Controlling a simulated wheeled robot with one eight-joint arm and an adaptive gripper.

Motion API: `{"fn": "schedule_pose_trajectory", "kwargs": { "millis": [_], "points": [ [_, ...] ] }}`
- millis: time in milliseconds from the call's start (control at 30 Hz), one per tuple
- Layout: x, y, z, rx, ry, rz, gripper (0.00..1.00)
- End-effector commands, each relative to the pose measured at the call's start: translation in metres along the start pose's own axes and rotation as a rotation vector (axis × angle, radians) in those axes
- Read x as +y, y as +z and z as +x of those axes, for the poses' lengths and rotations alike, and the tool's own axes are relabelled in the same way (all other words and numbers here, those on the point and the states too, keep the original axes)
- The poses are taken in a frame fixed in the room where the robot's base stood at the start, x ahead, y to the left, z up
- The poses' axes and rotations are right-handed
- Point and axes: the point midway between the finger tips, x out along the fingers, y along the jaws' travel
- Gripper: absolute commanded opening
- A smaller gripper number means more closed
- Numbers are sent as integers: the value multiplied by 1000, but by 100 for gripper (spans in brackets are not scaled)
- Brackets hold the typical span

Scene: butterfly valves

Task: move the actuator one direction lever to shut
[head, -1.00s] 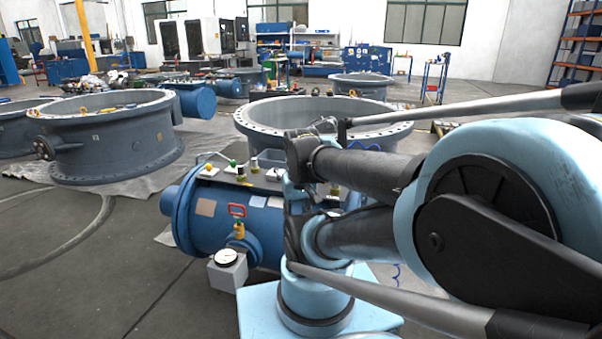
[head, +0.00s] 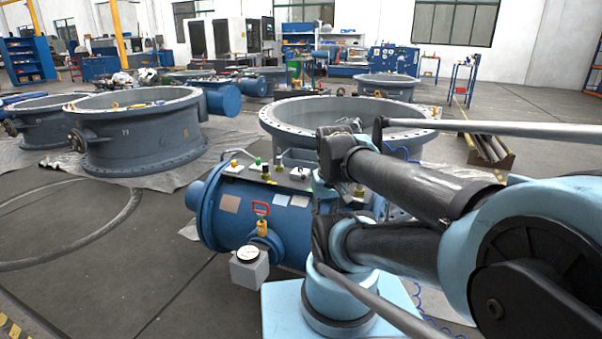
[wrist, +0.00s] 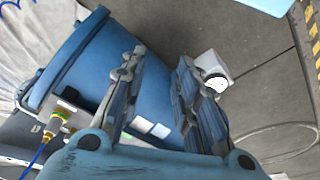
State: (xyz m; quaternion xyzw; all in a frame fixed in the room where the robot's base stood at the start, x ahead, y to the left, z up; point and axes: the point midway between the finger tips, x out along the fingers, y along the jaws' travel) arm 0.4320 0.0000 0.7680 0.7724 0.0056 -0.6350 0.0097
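The actuator is a blue cylinder (head: 285,236) lying on its side in the middle of the head view. On its top plate stand a bent pale lever (head: 238,153) and small fittings with green, black and yellow parts. A red handle (head: 261,208) on a yellow body sits on its near side. I cannot tell for sure which is the direction lever. In the wrist view my gripper (wrist: 160,60) is open and empty, its fingers apart in front of the blue cylinder (wrist: 100,55). No lever shows between them. In the head view my arm hides part of the actuator's right side.
A round gauge (head: 247,254) on a grey box stands at the actuator's near left; the gauge (wrist: 217,83) is beyond the right finger in the wrist view. Large grey valve rings (head: 140,138) stand behind. The floor at front left is clear.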

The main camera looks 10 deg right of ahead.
Motion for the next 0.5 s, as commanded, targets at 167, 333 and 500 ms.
{"fn": "schedule_pose_trajectory", "kwargs": {
  "millis": [167,333,500],
  "points": [
    [2,-30,-23,-16,11,-4,29],
    [4,-68,-46,-37,28,-4,29],
    [4,-109,-65,-59,45,-6,29]
  ]
}}
